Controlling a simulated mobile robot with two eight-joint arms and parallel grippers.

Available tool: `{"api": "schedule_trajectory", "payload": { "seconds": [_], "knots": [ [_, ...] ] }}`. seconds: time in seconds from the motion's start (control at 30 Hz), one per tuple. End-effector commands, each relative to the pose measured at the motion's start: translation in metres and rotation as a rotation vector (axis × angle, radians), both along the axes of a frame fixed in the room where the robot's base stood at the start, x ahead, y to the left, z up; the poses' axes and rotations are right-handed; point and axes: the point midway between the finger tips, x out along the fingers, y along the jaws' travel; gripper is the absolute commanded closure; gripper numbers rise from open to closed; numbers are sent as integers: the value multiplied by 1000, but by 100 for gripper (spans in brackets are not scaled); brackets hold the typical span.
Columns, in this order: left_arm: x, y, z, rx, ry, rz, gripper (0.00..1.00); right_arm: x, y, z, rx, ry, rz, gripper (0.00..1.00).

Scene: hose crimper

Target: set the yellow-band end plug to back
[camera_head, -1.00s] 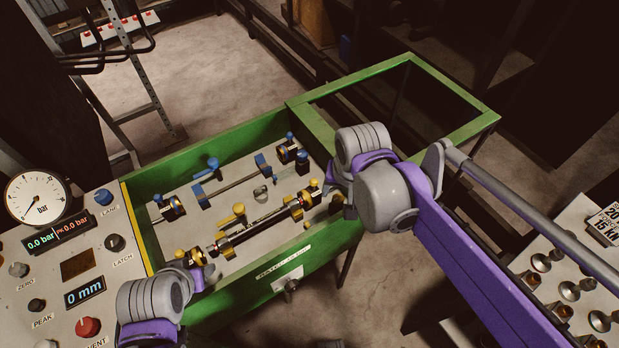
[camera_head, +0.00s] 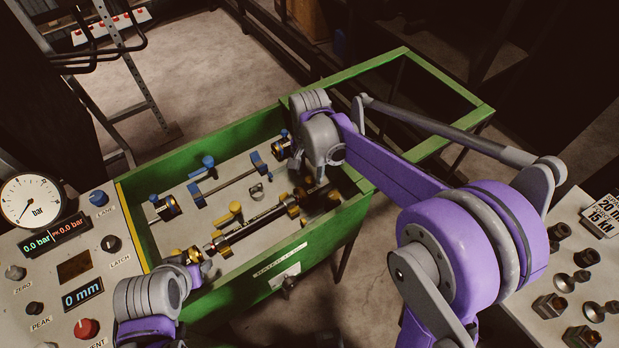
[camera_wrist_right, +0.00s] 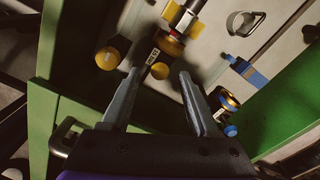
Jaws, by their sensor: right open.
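A dark hose assembly (camera_head: 258,220) lies along the green-sided bench, with yellow parts at both ends. At its right end, the yellow-banded end fitting (camera_wrist_right: 170,44) and a round yellow knob (camera_wrist_right: 160,71) show in the right wrist view. A second yellow knob (camera_wrist_right: 107,59) is left of the fingers there. My right gripper (camera_wrist_right: 160,82) is open, its two grey fingers spread on either side of the yellow knob in that view; contact cannot be told. In the head view my right wrist hides its fingertips. My left gripper (camera_head: 193,270) is by the hose's left end; its jaws are unclear.
A blue-marked set (camera_head: 232,184) lies behind the hose, with a blue-banded plug (camera_wrist_right: 226,98) right of my right fingers. A metal ring (camera_head: 257,190) stands between the rows. Green bench walls (camera_head: 318,238) surround the plate. A gauge panel (camera_head: 85,270) is at left, a fittings table (camera_head: 545,285) at right.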

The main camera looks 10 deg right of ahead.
Motion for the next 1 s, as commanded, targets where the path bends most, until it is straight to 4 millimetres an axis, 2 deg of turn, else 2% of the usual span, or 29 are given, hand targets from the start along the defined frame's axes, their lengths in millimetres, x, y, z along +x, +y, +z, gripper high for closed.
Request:
{"api": "schedule_trajectory", "payload": {
  "seconds": [0.03,0.2,0.57,0.67,0.9,0.93,1.0],
  "knots": [
    [0,0,-1,0,1,0,41,0,0,-9,0,0,0,39],
    [-1,0,-2,0,2,0,41,0,0,-28,0,0,0,39],
    [-1,0,-2,0,2,0,41,0,0,-33,0,0,0,39],
    [-1,0,-2,0,2,0,41,0,0,-33,0,0,0,54],
    [-1,0,-2,0,2,0,41,0,0,-33,0,0,1,97],
    [-1,0,-2,0,2,0,41,0,0,-33,0,0,1,100],
    [-1,0,-2,0,2,0,41,0,0,-33,0,0,1,100]
  ]
}}
